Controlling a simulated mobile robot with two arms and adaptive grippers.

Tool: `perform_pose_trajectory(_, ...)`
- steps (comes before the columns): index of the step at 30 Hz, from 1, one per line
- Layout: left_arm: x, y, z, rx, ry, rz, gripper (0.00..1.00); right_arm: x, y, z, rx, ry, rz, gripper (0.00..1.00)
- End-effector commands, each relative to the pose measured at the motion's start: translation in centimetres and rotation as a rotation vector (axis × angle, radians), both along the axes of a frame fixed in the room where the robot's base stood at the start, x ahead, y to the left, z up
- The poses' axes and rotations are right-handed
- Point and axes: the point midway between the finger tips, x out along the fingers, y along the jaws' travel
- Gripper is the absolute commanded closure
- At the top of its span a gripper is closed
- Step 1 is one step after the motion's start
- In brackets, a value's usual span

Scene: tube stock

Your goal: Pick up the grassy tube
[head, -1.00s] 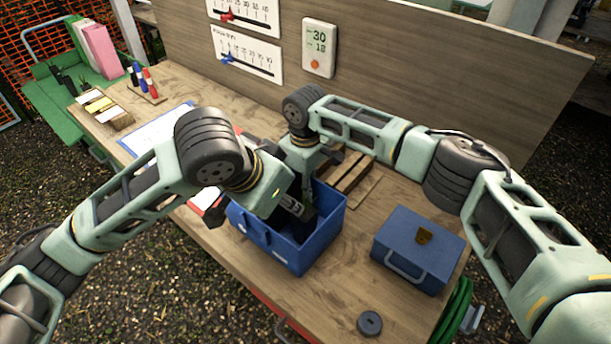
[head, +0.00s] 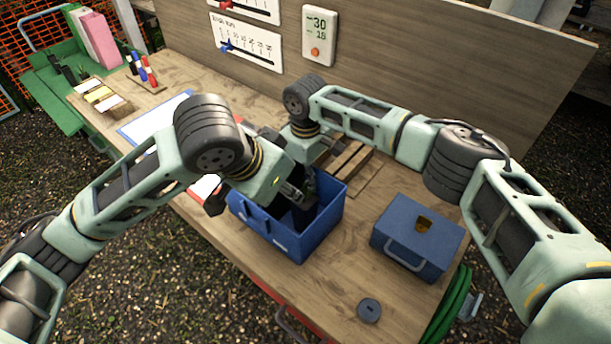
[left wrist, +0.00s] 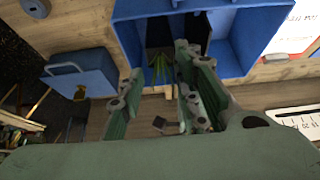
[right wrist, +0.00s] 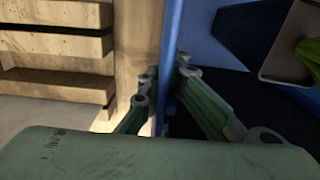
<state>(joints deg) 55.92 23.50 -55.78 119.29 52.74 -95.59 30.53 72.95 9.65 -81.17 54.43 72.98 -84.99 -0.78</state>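A green, grass-like tuft (left wrist: 160,68), probably the grassy tube, shows beside a black piece inside the open blue bin (head: 262,232). In the left wrist view my left gripper (left wrist: 156,62) is open, with its fingers spread at the bin's far wall and the tuft showing between them. In the right wrist view a yellow-green piece (right wrist: 309,55) shows inside the bin; I cannot tell if it is the same thing. My right gripper (right wrist: 167,68) has its fingers on both sides of the bin wall, close against it. In the head view the arms hide much of the bin's inside.
A closed blue case (head: 417,240) stands to the right of the bin, with a dark ring (head: 369,310) in front. A small wooden pallet (head: 350,162) lies behind the bin. A tall wooden panel (head: 430,70) backs the table.

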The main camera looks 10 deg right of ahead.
Motion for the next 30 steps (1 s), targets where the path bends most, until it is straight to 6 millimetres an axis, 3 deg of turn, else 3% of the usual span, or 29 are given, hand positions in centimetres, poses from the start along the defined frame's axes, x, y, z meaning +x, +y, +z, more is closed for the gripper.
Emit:
perform_pose_trajectory(2,0.0,0.0,0.0,0.0,0.0,0.0,0.69,0.0,0.0,0.0,-0.001,-0.001,0.0,1.0)
perform_pose_trajectory(8,0.4,-0.4,0.7,0.025,0.023,-0.011,0.52,0.0,0.0,0.1,0.0,-0.001,0.0,1.0)
perform_pose_trajectory(14,0.7,-0.7,1.2,0.072,0.072,-0.035,0.52,0.0,0.0,0.0,0.0,-0.001,0.0,1.0)
perform_pose_trajectory(24,2.1,-2.1,-3.7,0.079,0.077,-0.036,0.52,0.0,0.0,0.1,0.0,-0.001,0.0,1.0)
perform_pose_trajectory(30,2.5,-2.6,-5.0,0.078,0.076,-0.036,0.52,0.0,0.0,0.1,0.0,-0.001,0.0,1.0)
